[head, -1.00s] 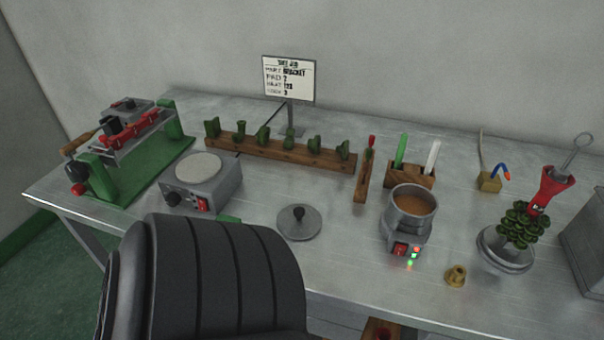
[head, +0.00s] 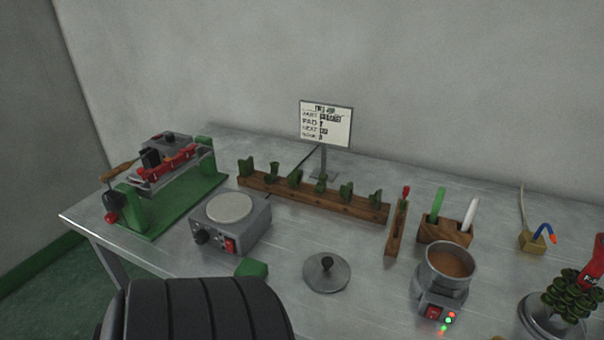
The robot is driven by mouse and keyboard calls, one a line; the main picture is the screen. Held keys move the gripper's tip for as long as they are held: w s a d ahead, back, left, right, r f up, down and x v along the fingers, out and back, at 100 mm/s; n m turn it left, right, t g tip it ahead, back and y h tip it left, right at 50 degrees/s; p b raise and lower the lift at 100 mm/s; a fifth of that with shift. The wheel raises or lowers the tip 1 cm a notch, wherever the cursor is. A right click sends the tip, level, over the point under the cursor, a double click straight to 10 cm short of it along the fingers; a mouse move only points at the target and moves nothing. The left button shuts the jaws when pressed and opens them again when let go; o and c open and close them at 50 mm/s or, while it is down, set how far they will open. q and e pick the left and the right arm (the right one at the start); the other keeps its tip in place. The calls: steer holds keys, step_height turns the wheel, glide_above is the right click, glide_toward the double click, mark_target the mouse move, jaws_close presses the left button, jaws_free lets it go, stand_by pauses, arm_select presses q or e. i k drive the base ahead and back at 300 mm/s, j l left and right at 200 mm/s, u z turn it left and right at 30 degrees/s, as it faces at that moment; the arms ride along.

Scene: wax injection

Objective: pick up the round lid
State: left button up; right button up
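The round lid (head: 327,273) is a flat grey metal disc with a dark knob in its middle. It lies on the metal table near the front, between the hot plate and the wax pot. Nothing touches it. A large black ribbed part of my own arm fills the bottom left of the head view, in front of the table edge. Neither gripper shows in the head view.
The hot plate (head: 231,224) and a small green block (head: 252,268) stand left of the lid. The wax pot (head: 446,276) is at right. A wooden rack (head: 318,200) with green pieces lies behind. A sign (head: 325,124) stands at the back.

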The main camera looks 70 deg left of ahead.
mark_target(323, 271)
steer(key=j+u, duration=0.1)
steer(key=u, duration=0.4)
steer(key=i+j+u, duration=0.1)
steer(key=u, duration=0.85)
steer(key=i+u, duration=0.15)
steer(key=u, duration=0.35)
steer(key=j+z, duration=0.3)
steer(key=j, duration=0.8)
